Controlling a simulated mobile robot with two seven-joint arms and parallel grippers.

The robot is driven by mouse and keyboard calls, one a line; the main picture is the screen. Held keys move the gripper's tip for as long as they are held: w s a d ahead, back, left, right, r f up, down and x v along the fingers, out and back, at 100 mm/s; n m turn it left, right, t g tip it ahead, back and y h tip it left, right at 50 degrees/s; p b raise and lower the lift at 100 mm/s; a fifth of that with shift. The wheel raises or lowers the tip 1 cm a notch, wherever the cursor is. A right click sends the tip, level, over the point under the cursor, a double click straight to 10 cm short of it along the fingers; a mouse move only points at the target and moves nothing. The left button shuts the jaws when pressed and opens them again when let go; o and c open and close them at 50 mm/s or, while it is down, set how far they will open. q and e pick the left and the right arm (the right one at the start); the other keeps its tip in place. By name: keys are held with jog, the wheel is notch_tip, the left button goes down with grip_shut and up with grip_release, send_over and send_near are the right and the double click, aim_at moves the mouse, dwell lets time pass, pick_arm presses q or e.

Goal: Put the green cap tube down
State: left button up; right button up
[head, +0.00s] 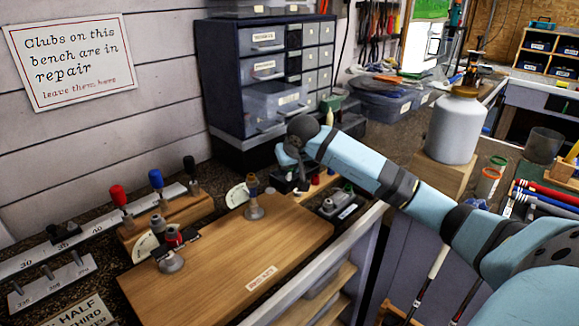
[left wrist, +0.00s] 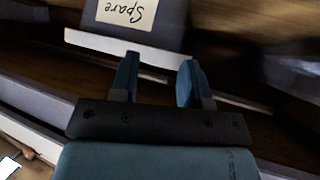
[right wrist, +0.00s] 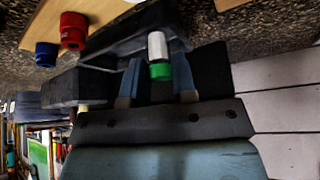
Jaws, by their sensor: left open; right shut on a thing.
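The green cap tube (right wrist: 157,46) is white with a green cap (right wrist: 160,72). In the right wrist view my right gripper (right wrist: 159,80) is shut on it. Its white end overlaps a dark holder (right wrist: 115,45); I cannot tell whether they touch. In the head view my right gripper (head: 290,160) is low over the bench, in front of the drawer cabinet, and the tube is hidden. My left gripper (left wrist: 157,80) is open and empty in the left wrist view, facing a drawer labelled Spare (left wrist: 125,42).
Red (right wrist: 73,30) and blue (right wrist: 46,54) capped pieces stand beside the dark holder. The wooden board (head: 225,265) carries two clamps. The drawer cabinet (head: 228,70) stands behind my right gripper. A white canister (head: 455,128) stands to the right.

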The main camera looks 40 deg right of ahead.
jog(key=o, duration=0.9)
jog(key=shift+r, duration=0.1)
jog(key=shift+r+p, duration=0.35)
jog(key=shift+p, duration=0.05)
jog(key=v, duration=1.2)
jog(key=shift+r, duration=0.15)
